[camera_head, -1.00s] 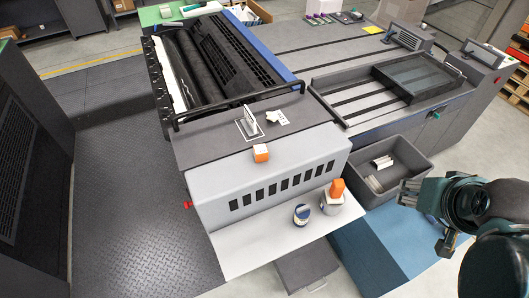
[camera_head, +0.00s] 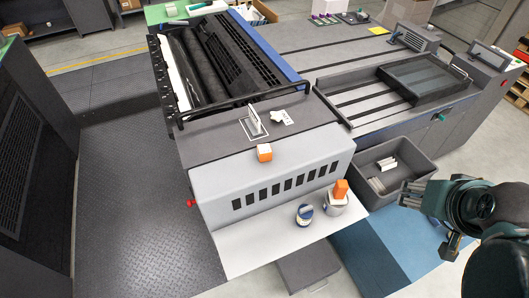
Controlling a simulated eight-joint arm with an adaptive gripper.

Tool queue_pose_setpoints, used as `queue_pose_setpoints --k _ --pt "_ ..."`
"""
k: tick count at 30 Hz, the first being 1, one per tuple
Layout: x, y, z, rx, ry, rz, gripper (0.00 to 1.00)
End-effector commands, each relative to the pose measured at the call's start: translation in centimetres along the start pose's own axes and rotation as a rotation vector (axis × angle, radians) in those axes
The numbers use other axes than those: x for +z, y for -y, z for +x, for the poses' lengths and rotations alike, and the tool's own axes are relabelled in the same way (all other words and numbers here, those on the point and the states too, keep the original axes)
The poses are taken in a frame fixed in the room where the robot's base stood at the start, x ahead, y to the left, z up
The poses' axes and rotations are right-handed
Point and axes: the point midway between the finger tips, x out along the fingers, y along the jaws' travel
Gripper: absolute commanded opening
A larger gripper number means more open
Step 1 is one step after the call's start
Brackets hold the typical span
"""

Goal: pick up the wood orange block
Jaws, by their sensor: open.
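A second orange block (camera_head: 341,188) stands on a grey can (camera_head: 335,205) on the pale shelf (camera_head: 260,250) below. The view does not settle which of the two is wood. My gripper (camera_head: 408,194) is at the right, over the floor side of the dark bin, apart from both blocks. It is open, with nothing seen between its fingers; my dark teal arm hides part of the area behind it.
A small blue-and-white jar (camera_head: 304,214) stands left of the can. A dark bin (camera_head: 420,163) with pale pieces lies between the shelf and my gripper. A small upright plate (camera_head: 253,122) and a white tag (camera_head: 282,117) are behind the first block.

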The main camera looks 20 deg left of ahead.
Motion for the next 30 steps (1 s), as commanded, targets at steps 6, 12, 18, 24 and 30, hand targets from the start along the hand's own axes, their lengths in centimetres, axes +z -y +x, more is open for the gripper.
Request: queue_pose_setpoints --k 6,12,18,24,30 --pt "-0.2 0.2 0.0 -0.003 0.003 0.005 0.45" --pt "-1.2 1.2 0.1 -0.015 0.023 0.038 0.45" --pt "-3.0 3.2 0.5 -0.036 0.067 0.108 0.45" --pt "-5.0 5.9 1.1 -0.052 0.122 0.193 0.45" --pt "-6.7 8.9 1.9 -0.058 0.180 0.276 0.45"
